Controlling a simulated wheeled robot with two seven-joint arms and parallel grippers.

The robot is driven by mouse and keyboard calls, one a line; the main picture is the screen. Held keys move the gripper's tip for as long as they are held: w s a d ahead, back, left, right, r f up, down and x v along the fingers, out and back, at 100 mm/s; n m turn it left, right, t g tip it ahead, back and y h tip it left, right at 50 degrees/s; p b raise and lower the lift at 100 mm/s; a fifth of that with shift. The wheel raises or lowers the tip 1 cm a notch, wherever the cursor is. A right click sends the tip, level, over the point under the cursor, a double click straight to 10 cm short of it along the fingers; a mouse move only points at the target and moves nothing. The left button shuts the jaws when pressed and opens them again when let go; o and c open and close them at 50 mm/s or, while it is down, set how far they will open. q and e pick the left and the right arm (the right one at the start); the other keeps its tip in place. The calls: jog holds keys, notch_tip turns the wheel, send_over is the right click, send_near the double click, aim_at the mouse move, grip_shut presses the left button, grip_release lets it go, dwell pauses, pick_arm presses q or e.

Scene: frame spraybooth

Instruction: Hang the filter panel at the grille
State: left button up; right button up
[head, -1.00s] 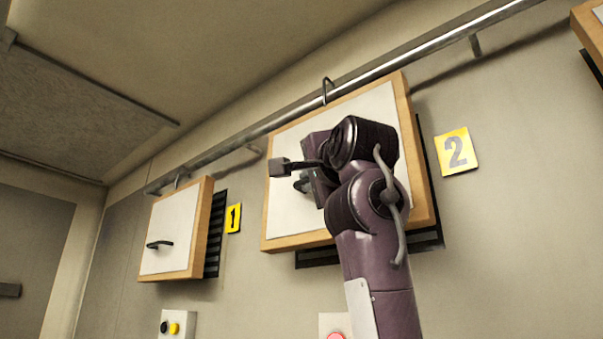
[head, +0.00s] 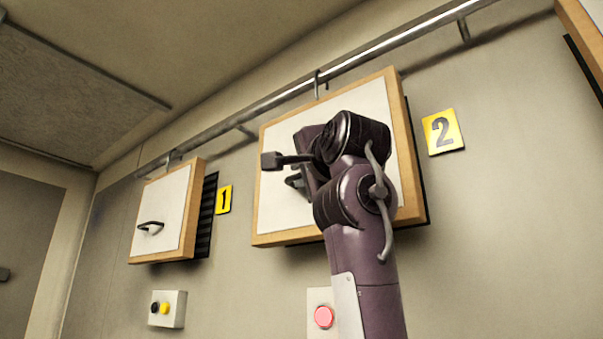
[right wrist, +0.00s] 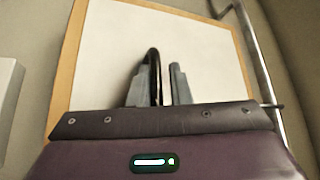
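The filter panel (head: 272,200), a white face in a wooden frame, is upright against the wall beside the number 2 sign. A hook (head: 317,83) at its top edge sits on the metal rail. It covers most of a dark grille (head: 424,190); only a thin strip shows at the right edge. My right gripper (head: 299,181) is at the panel's dark handle (head: 290,181), partly hidden by my arm. In the right wrist view, the fingers (right wrist: 164,90) stand apart around the handle (right wrist: 154,64), which is close to the left finger, with a gap to the right one. My left gripper is out of view.
The rail (head: 400,38) runs along the wall above. A smaller-looking panel (head: 160,212) hangs by sign 1 (head: 223,199), its slatted grille (head: 206,215) showing beside it. A button box (head: 167,309) and a red button (head: 323,317) are below. Another panel edge (head: 585,25) is top right.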

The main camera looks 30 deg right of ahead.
jog(key=o, duration=0.4)
jog(key=shift+c, duration=0.2)
jog(key=shift+s, duration=0.1)
jog(key=shift+s+f+b, duration=0.2)
jog(key=shift+s+b, duration=0.1)
jog(key=shift+b, duration=0.1)
jog(key=b+v, duration=0.3)
jog(key=v, duration=0.4)
jog(key=shift+r+b, duration=0.15)
jog(key=shift+b, duration=0.25)
